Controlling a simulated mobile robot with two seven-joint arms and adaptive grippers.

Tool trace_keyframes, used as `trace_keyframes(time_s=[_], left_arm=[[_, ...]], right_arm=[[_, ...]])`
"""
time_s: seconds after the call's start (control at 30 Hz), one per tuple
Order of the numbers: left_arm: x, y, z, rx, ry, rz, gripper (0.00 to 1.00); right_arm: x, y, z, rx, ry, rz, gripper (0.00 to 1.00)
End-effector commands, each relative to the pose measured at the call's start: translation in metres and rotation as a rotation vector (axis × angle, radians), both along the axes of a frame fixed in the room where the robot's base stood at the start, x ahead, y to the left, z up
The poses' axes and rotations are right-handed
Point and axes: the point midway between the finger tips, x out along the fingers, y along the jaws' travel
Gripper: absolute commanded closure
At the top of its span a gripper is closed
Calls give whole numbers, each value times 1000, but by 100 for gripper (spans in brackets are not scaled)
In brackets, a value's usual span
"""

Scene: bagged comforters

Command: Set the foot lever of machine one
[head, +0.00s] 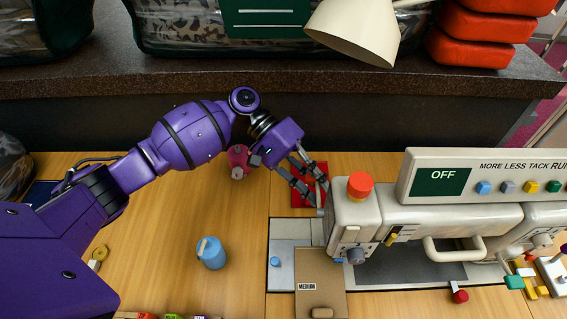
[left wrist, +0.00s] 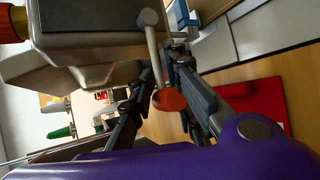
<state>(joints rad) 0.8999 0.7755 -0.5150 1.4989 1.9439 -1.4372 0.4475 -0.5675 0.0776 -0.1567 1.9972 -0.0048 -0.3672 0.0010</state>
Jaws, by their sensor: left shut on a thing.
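Machine one, a cream sewing machine (head: 420,215) with a red knob on top, stands on the wooden table at the right in the head view. In the left wrist view a lever with a grey stem (left wrist: 153,45) and an orange-red tip (left wrist: 169,100) hangs from the machine's head (left wrist: 90,15); I take it as the foot lever. My left gripper (head: 316,196) is at the left end of the machine. In the left wrist view the gripper (left wrist: 168,88) is shut on this lever, with its fingers on both sides. In the head view the fingers largely hide the lever. My right gripper is not in view.
A green "OFF" panel (head: 440,182) sits on the machine. A red pad (head: 309,187) lies behind the fingers. A brown "MEDIUM" board (head: 320,287) lies in front. A cream lamp (head: 355,30) overhangs the back.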

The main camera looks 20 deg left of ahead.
Motion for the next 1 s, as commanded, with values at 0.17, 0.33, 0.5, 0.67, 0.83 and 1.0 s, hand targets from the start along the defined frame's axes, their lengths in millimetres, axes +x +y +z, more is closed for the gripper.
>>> trace_keyframes(time_s=[0.17, 0.33, 0.5, 0.67, 0.83, 1.0], left_arm=[[1, 2, -15, -32, 146, 1, 100], [0, 2, -22, -64, 253, 0, 100], [-2, 2, -26, -84, 329, 0, 100], [-3, 1, -28, -96, 371, -1, 100], [-4, 2, -30, -99, 392, -1, 100], [-4, 2, -32, -97, 396, 1, 100]], right_arm=[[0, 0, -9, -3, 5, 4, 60], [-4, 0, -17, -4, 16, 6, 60], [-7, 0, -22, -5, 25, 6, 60], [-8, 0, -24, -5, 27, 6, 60], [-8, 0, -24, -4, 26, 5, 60], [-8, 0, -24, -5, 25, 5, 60]])
